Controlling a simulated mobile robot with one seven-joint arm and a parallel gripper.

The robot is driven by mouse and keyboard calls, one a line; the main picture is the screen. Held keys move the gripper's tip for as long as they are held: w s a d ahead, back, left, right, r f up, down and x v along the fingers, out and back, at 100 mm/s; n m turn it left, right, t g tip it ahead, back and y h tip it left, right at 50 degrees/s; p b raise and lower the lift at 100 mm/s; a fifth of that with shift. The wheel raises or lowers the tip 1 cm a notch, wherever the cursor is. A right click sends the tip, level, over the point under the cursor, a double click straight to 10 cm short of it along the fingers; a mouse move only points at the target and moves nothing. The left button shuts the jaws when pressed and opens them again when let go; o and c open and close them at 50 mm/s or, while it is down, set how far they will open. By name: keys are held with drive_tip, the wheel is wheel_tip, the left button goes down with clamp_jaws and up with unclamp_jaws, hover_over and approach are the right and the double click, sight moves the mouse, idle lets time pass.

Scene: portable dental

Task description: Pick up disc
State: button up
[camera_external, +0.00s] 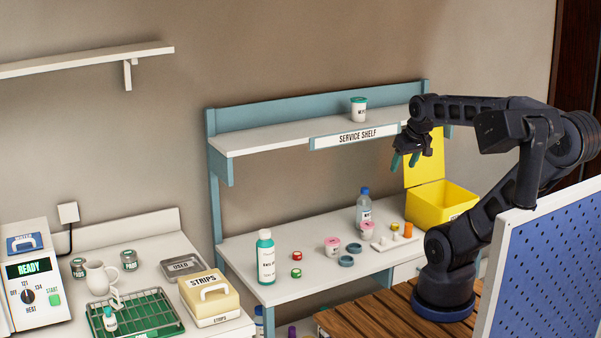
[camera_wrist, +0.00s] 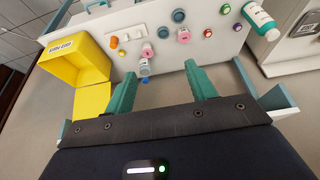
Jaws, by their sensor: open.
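Two flat blue-teal discs, one in front (camera_external: 346,261) and one behind it (camera_external: 353,248), lie on the white worktop beside pink-lidded cups. A teal disc also shows near the top of the wrist view (camera_wrist: 178,15). Which piece the task calls the disc is not clear. My gripper (camera_external: 405,161) hangs well above the worktop, near the right end of the service shelf, with its teal fingers apart and nothing between them. In the wrist view the open fingers (camera_wrist: 160,75) point toward the worktop, and the discs lie beyond the tips.
A yellow open-lidded box (camera_external: 440,204) stands right of the discs. A clear blue-capped bottle (camera_external: 364,205), a pink-lidded cup (camera_external: 332,246) and a small white tray (camera_external: 394,242) are close by. A green bottle (camera_external: 265,258) stands left. The service shelf (camera_external: 300,136) overhangs the back.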

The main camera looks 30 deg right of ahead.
drive_tip(key=w+a+f+n+g+h, duration=0.3)
drive_tip(key=w+a+f+n+h, duration=0.1)
drive_tip(key=w+f+n, duration=0.35)
drive_tip(key=n+t+h, duration=0.3)
drive_tip(key=n+t, duration=0.7)
drive_tip(key=n, duration=1.2)
approach(296, 273)
drive_tip(key=x, duration=0.4)
drive_tip(key=shift+d+f, duration=0.1)
drive_tip(key=shift+f, duration=0.25)
drive_tip(key=shift+r+x, duration=0.15)
drive_tip(key=shift+x, duration=1.25)
drive_tip(key=shift+r+x, duration=0.15)
drive_tip(key=shift+x, duration=1.2)
drive_tip(key=shift+w, duration=0.15)
